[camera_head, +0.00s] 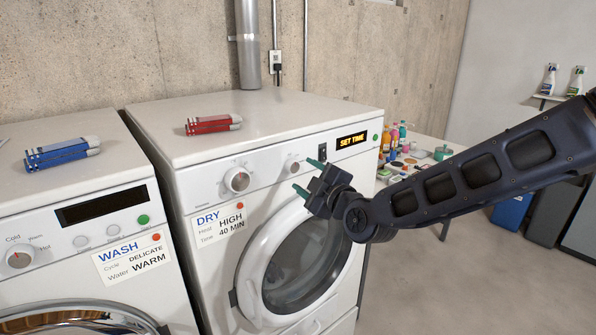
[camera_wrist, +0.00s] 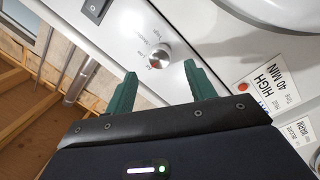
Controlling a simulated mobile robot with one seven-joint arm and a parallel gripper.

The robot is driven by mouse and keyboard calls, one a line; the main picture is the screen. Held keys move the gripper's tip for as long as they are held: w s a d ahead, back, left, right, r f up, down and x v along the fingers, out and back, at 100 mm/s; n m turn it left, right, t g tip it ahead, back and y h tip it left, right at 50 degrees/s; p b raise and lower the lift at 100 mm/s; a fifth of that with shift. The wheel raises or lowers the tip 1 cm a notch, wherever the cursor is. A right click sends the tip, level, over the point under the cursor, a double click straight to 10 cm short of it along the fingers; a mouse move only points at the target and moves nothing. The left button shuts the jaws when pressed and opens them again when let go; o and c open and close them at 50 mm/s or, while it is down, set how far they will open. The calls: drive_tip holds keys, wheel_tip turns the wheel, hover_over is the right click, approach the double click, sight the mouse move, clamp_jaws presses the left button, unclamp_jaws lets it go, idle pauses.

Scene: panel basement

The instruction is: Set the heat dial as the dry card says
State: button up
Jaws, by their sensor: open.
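The white dryer (camera_head: 290,110) has a larger dial (camera_head: 238,180) at the left of its panel and a smaller silver knob (camera_head: 292,166) nearer its black switch (camera_head: 322,152). I cannot read which one is marked heat. My gripper (camera_head: 308,177) is open and empty in front of the panel, near the smaller knob. In the wrist view a silver knob (camera_wrist: 158,55) with blurred lettering lies beyond and between my open green fingers (camera_wrist: 162,85), apart from them.
The dryer's display (camera_head: 352,140) reads SET TIME, with a green button (camera_head: 375,136) beside it. The round door (camera_head: 290,265) bulges below the panel. A washer with a WASH card (camera_head: 134,258) stands at left. Red (camera_head: 212,124) and blue (camera_head: 62,152) packs lie on top.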

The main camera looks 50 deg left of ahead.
sight(295, 168)
drive_tip(key=shift+w+a, duration=0.15)
drive_tip(key=shift+a, duration=1)
drive_tip(key=shift+w+a, duration=0.1)
drive_tip(key=shift+a, duration=1)
drive_tip(key=shift+c, duration=0.2)
drive_tip(key=c, duration=0.9)
